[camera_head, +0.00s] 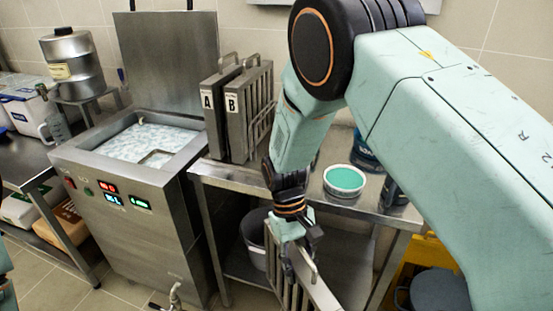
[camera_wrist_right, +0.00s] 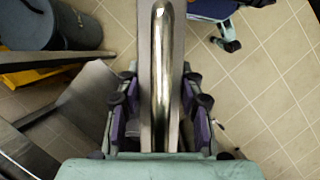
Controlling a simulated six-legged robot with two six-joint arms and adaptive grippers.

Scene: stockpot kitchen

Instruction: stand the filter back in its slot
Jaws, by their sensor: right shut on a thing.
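My right gripper (camera_head: 302,248) hangs in front of the steel bench and is shut on a slatted metal filter (camera_head: 322,292). The filter hangs below the gripper, and its lower part is cut off by the picture's bottom edge. In the right wrist view, the filter's bright curved handle (camera_wrist_right: 161,75) runs between the fingers (camera_wrist_right: 160,118). Two upright grey filters with handles, labelled A (camera_head: 212,118) and B (camera_head: 237,120), stand side by side on the bench, with wire loops at their right. I cannot make out an empty slot. My left gripper is out of view.
A steel tank (camera_head: 130,215) with foamy water and a raised lid (camera_head: 170,60) stands left of the bench (camera_head: 222,176). A tub of green stuff (camera_head: 344,181) sits on the bench near my right arm. A grey bucket (camera_head: 253,238) stands on the lower shelf.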

